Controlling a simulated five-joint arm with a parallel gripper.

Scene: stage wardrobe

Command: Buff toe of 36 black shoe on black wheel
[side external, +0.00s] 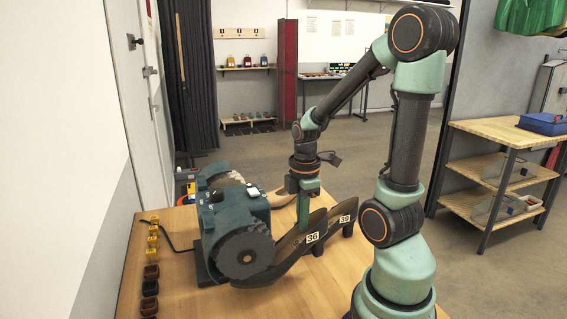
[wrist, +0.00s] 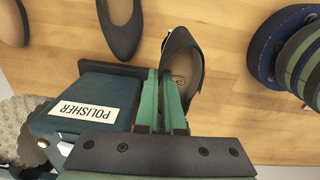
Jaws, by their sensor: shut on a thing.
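The black shoe marked 36 (side external: 287,256) is at the front of the table, heel toward the right and toe toward the lower left. My gripper (side external: 303,222) points down and is shut on it. In the wrist view the green fingers (wrist: 166,88) close on a dark shoe (wrist: 183,50) near its opening; its toe is hidden there. The black wheel (side external: 243,254) is on the near end of the green polisher (side external: 233,215). The toe of shoe 36 overlaps the wheel's lower right edge in the side view; I cannot tell whether they touch.
A black shoe marked 39 (side external: 343,219) stands just behind. The wrist view shows another dark shoe (wrist: 121,30), a brown shoe (wrist: 13,22) and the polisher's pale wheel (wrist: 18,118). Several small yellow pots (side external: 153,237) and dark pots (side external: 150,288) line the table's left edge.

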